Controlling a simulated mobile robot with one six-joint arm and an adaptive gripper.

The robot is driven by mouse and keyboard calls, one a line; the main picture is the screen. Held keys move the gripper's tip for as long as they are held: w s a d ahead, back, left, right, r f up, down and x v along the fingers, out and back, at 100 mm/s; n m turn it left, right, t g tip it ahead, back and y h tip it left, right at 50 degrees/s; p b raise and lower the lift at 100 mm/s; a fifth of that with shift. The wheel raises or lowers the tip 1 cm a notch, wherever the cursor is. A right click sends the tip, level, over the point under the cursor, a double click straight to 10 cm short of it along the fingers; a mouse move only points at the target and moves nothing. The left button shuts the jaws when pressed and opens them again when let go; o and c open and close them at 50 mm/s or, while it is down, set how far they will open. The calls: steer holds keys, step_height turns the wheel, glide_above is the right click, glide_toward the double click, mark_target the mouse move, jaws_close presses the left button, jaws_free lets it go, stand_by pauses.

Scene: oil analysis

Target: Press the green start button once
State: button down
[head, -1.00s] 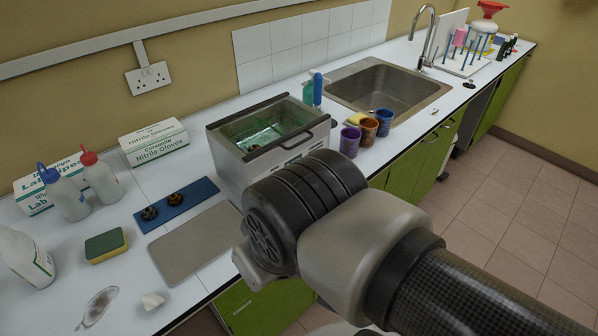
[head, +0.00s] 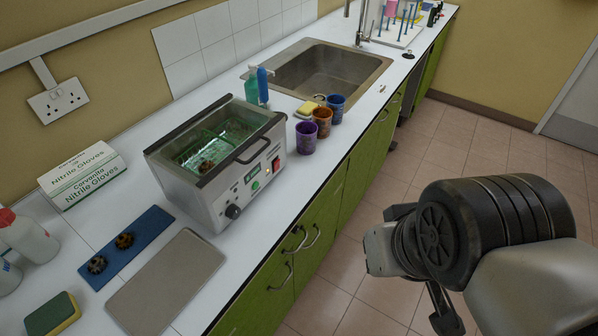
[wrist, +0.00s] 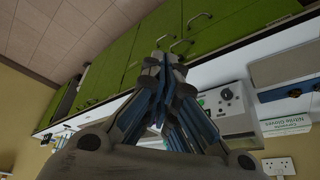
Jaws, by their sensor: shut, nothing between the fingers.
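In the wrist view the unit's panel (wrist: 232,117) shows tilted, to the right of the fingers. My gripper (wrist: 162,62) is shut and empty. In the head view it is mostly hidden behind my wrist, right of the unit and out over the floor, apart from the button.
Purple, brown and blue cups (head: 322,121) stand right of the unit, near a sink (head: 325,72). A blue mat (head: 128,243) with two dark gear-like parts and a grey mat (head: 165,285) lie left. Green cupboards with handles (head: 281,277) line the front; the floor is clear.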

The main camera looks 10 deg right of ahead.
steer(key=shift+d, duration=0.15)
steer(key=w+d+f+n+t+p, duration=0.1)
steer(key=w+f+n, duration=0.25)
steer(key=w, duration=0.35)
steer(key=w+f+n+t+p, duration=0.1)
steer(key=w+f+n+p, duration=0.1)
steer(key=w+n, duration=0.35)
steer(key=w+d+f+n+t+p, duration=0.1)
steer(key=w+f+n, duration=0.15)
steer(key=w, duration=0.65)
steer(key=a+f+n+y, duration=0.2)
steer(key=a+f+n, duration=0.1)
steer(key=w+a+f+n+y+p, duration=0.1)
steer(key=a+f+n+y, duration=0.1)
steer(key=a+f, duration=0.1)
steer(key=a+f+n+y+p, duration=0.1)
steer(key=a+f+n, duration=0.2)
steer(key=a, duration=0.2)
steer(key=shift+w+f+n+g+y, duration=0.15)
steer(key=shift+f+n+g+y, duration=0.15)
steer(key=shift+n+g+y, duration=0.1)
